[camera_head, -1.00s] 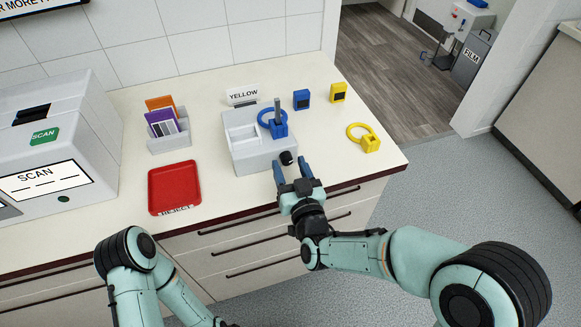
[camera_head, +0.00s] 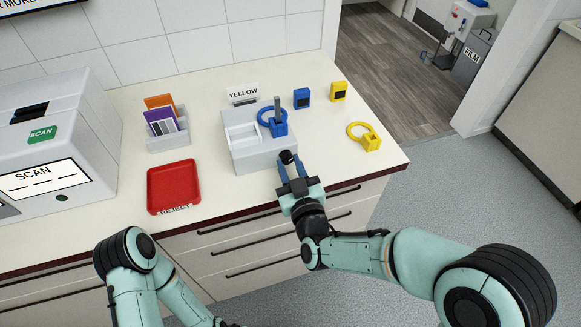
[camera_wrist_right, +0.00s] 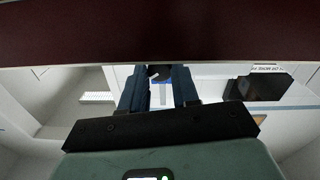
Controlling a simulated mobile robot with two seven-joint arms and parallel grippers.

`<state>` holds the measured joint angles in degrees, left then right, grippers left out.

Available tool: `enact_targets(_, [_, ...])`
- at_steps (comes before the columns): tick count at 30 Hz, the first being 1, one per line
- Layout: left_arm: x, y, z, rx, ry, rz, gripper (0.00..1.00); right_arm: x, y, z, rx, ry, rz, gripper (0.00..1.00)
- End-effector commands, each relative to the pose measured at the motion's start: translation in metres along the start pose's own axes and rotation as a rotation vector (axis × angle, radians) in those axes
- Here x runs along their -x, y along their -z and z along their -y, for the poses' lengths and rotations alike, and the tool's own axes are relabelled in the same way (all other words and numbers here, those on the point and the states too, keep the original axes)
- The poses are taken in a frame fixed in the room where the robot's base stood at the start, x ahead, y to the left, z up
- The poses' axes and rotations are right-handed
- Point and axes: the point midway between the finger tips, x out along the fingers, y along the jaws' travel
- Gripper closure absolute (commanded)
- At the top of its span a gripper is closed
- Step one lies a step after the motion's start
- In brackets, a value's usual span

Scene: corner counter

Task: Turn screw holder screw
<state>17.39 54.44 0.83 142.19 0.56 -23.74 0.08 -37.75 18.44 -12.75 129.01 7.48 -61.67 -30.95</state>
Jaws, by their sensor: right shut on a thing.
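The grey holder (camera_head: 265,153) stands near the counter's front edge. It has a blue ring piece (camera_head: 279,129) with a grey upright strip in its right part. The black screw knob (camera_head: 287,156) sticks out of the holder's front. My right gripper (camera_head: 290,163) is shut on the knob, with one blue finger on each side. In the right wrist view the dark knob (camera_wrist_right: 160,71), with a pale mark, shows between the fingertips; the counter edge hides what is above. My left arm shows at the lower left, but its gripper is out of view.
A yellow ring piece (camera_head: 365,136) lies right of the holder. Blue (camera_head: 301,98) and yellow (camera_head: 338,91) blocks and a YELLOW sign (camera_head: 243,92) stand behind. A red reject tray (camera_head: 174,187), a card rack (camera_head: 168,142) and a scan machine (camera_head: 58,150) are left.

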Motion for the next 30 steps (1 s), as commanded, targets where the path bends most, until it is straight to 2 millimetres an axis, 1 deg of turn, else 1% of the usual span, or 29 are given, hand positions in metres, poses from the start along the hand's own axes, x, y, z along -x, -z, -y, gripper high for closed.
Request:
enact_targets(9, [-0.0028, 0.0018, 0.0002, -0.001, -0.001, -0.005, 0.57, 0.0000, -0.0003, -0.0002, 0.299, 0.000, -0.010, 1.00])
enact_targets(21, [-0.0018, 0.0016, 0.0000, -0.001, -0.001, -0.005, 0.57, 0.0000, -0.0001, -0.0003, 0.668, 0.002, -0.020, 1.00])
enact_targets(30, [-0.0005, 0.0007, 0.0000, 0.000, 0.000, -0.002, 0.57, 0.0000, 0.0001, -0.0003, 0.873, 0.002, -0.028, 1.00])
